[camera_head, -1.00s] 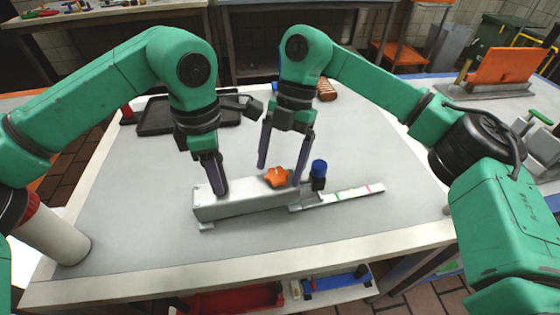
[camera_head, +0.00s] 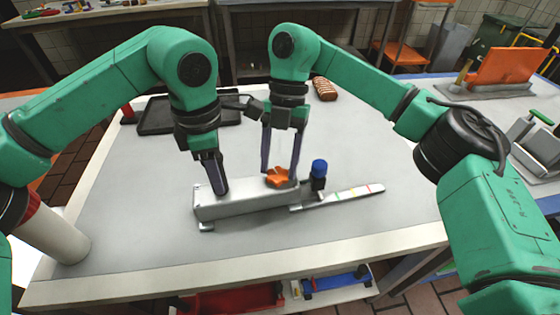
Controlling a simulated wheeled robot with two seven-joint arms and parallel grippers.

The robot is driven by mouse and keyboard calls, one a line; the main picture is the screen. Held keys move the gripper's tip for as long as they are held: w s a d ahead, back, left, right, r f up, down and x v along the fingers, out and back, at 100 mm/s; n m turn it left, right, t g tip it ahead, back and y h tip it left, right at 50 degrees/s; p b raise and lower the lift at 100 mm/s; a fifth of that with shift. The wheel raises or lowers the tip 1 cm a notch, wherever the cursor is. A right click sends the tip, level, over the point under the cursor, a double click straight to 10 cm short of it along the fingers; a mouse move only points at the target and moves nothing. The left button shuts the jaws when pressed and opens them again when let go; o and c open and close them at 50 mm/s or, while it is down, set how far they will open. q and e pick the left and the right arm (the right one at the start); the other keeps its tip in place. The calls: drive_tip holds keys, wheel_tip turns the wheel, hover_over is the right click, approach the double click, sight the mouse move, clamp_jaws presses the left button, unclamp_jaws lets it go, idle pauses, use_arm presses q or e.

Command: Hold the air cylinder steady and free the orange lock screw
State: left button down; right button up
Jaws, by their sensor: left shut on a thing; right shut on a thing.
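The air cylinder (camera_head: 245,204) is a long pale grey block lying on the table. The orange lock screw (camera_head: 279,177) is a star-shaped knob on its top near the right end. My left gripper (camera_head: 219,190) points down and is shut on the left part of the cylinder. My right gripper (camera_head: 279,172) stands over the lock screw, with a finger on each side of it, shut on it. A rod with coloured marks (camera_head: 345,194) reaches right from the cylinder. A blue-topped knob (camera_head: 319,170) stands beside the cylinder's right end.
A black tray (camera_head: 160,122) lies at the back left of the table. A brown striped loaf-like item (camera_head: 324,89) lies at the back. A white cylinder with a red top (camera_head: 48,228) stands at the left edge. The table's right side is clear.

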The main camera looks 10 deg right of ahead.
drive_tip(key=n+h, duration=0.1)
drive_tip(key=n, duration=0.2)
drive_tip(key=shift+w+a+n, duration=0.1)
drive_tip(key=shift+a+n, duration=0.05)
drive_tip(key=shift+n, duration=0.25)
drive_tip(key=n+h, duration=0.1)
drive_tip(key=n, duration=0.2)
drive_tip(key=shift+a+n+h, duration=0.2)
drive_tip(key=shift+n+h, duration=0.1)
drive_tip(key=shift+h, duration=0.1)
drive_tip(key=n+h, duration=0.1)
drive_tip(key=n, duration=0.2)
drive_tip(key=shift+a+n, duration=0.15)
drive_tip(key=shift+n, duration=0.15)
drive_tip(key=shift+a+n+t+h, duration=0.15)
drive_tip(key=shift+n+t+h, duration=0.4)
drive_tip(key=shift+n, duration=1.05)
drive_tip(key=shift+s, duration=0.2)
drive_tip(key=o, duration=1.4)
drive_tip(key=shift+r, duration=0.1)
